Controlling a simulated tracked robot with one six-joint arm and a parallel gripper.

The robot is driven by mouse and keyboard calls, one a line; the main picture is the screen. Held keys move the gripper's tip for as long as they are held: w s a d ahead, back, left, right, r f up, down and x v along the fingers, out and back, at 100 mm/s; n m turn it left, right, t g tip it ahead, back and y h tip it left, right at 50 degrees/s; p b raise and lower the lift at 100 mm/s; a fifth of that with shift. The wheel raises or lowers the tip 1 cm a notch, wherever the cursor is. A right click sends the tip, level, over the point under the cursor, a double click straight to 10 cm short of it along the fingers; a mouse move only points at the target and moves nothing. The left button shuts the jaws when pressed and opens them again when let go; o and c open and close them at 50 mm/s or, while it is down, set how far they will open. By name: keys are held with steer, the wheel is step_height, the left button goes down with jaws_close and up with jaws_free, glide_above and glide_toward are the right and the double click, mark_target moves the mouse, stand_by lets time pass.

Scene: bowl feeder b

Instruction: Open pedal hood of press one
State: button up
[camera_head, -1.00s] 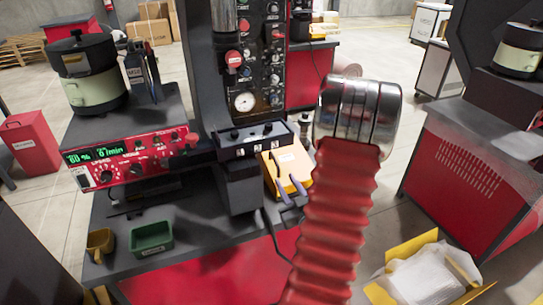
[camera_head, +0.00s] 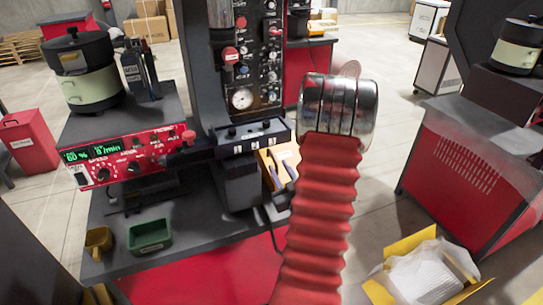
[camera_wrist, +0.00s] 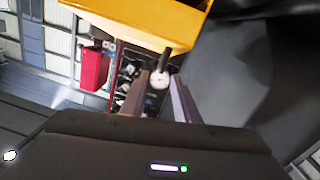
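The yellow-orange pedal hood (camera_head: 284,153), with a white label, sits low at the right of press one's column (camera_head: 236,183). My arm partly covers it in the head view. My gripper (camera_head: 280,170) has two grey-purple fingers apart in front of the hood's face; its body is hidden behind my arm. In the wrist view a large yellow surface (camera_wrist: 140,18), apparently the hood, lies at the top, close beyond the fingertips. I cannot tell whether a finger touches the hood. The pedal is not visible.
Press one's control panel (camera_head: 258,55) with a gauge rises behind. A red control unit (camera_head: 130,152) and a pot-shaped feeder (camera_head: 88,75) stand left. A green bin (camera_head: 150,236) and a small yellow bin (camera_head: 98,241) lie on the table. An open yellow box (camera_head: 420,275) lies at lower right.

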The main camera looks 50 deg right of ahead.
mark_target(270, 152)
steer(key=x, duration=0.8)
steer(key=shift+w+d, duration=0.1)
steer(key=shift+w, duration=0.05)
steer(key=shift+c, duration=0.7)
jaws_close()
